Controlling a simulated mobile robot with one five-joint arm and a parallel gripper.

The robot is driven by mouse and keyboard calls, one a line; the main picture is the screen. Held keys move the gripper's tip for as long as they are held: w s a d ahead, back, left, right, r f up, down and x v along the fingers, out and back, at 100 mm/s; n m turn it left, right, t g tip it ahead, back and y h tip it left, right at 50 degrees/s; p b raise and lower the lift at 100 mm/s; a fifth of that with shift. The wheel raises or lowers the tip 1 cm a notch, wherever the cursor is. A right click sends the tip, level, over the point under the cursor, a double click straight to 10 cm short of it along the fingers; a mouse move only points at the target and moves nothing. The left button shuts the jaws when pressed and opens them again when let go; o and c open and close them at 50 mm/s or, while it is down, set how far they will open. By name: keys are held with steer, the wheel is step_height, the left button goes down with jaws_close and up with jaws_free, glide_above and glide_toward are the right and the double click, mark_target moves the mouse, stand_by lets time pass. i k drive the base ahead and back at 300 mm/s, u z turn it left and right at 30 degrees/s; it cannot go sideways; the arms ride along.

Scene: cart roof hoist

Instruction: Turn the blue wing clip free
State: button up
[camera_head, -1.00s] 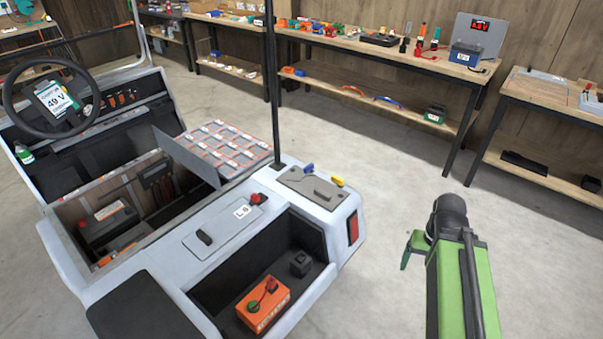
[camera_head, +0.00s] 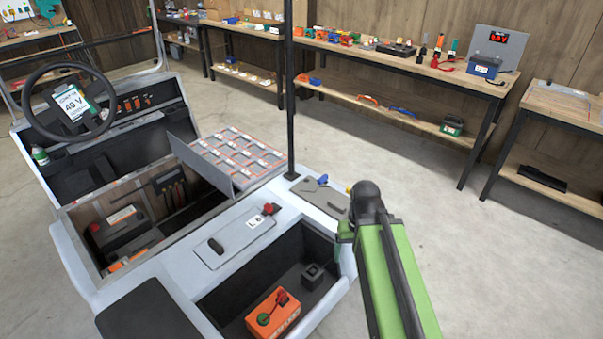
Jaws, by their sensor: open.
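The blue wing clip (camera_head: 322,180) sits at the far edge of a grey hatch plate (camera_head: 312,194) on the cart's rear deck, close to the black roof post. A yellow wing clip (camera_head: 349,188) shows at the plate's right side, partly covered by my arm. My green arm rises from the lower right. Its end, with my gripper (camera_head: 345,232), is over the deck's right corner, nearer than the blue clip and apart from it. My gripper is open and shows only as a small green part; its fingertips are mostly hidden.
The black roof post (camera_head: 290,100) stands just left of the blue clip. An open bay holds an orange battery box (camera_head: 272,314). A red knob (camera_head: 268,209) sits on the deck. A raised lid (camera_head: 200,160) is left of the post. Open floor lies right of the cart.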

mark_target(323, 179)
steer(key=u, duration=0.05)
steer(key=i, duration=0.75)
steer(key=z, duration=0.1)
steer(key=k, duration=0.65)
steer(key=u, duration=3.55)
steer(key=k, duration=1.25)
steer(key=z, duration=2.3)
steer(key=i, duration=0.25)
steer(key=u, duration=0.45)
